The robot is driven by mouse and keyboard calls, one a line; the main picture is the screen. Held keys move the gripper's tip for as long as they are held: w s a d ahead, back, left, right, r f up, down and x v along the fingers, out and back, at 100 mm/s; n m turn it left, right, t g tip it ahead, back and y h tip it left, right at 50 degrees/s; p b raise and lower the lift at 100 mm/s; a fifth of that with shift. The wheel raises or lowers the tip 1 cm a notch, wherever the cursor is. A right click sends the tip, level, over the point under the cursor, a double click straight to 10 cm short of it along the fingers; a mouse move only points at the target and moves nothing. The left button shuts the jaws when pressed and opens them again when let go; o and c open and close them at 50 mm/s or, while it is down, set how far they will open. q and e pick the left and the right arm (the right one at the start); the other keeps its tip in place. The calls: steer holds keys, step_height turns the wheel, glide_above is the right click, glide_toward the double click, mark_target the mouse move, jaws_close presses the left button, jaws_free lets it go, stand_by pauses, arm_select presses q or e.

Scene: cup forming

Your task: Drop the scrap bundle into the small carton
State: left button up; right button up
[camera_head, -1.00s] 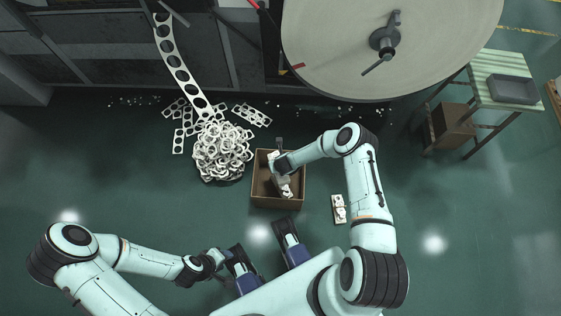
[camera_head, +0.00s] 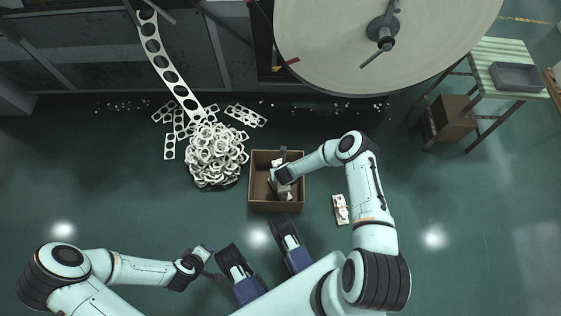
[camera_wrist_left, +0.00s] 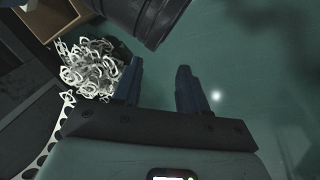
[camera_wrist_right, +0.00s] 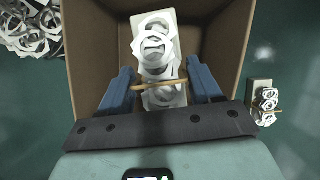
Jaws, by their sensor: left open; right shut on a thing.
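The small carton (camera_head: 262,206) is an open brown box on the floor in the middle of the head view. Its inner walls (camera_wrist_right: 95,35) fill much of the right wrist view. My right gripper (camera_head: 281,182) is over the carton opening and shut on a scrap bundle (camera_wrist_right: 157,45), pale punched pieces tied with a tan band. In the head view my arm mostly hides this bundle, and I cannot tell how deep it sits in the carton. My left gripper (camera_wrist_left: 158,88) is open and empty, away from the carton at lower left.
A heap of ring scraps (camera_head: 215,155) lies left of the carton, under a punched strip (camera_head: 168,70). Another tied bundle (camera_head: 341,209) lies on the floor right of the carton. A large pale disc (camera_head: 340,45) overhangs at the top. A bench (camera_head: 490,60) stands at upper right.

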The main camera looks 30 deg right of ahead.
arm_select(q)
steer(key=shift+w+a+f, duration=0.1)
steer(key=shift+w, duration=0.15)
arm_select(e)
steer(key=shift+f, duration=0.1)
steer(key=o, duration=1.2)
steer(key=p+v, duration=0.5)
steer(key=v, duration=0.7)
arm_select(q)
steer(key=s+d+r+g+h, duration=0.1)
steer(key=s+d+r+g, duration=0.1)
steer(key=s+d+r, duration=0.2)
steer(key=shift+s+r+m, duration=0.3)
steer(key=shift+s+r, duration=0.8)
steer(key=shift+s, duration=1)
arm_select(e)
steer(key=shift+s+r, duration=0.25)
steer(key=shift+r, duration=0.35)
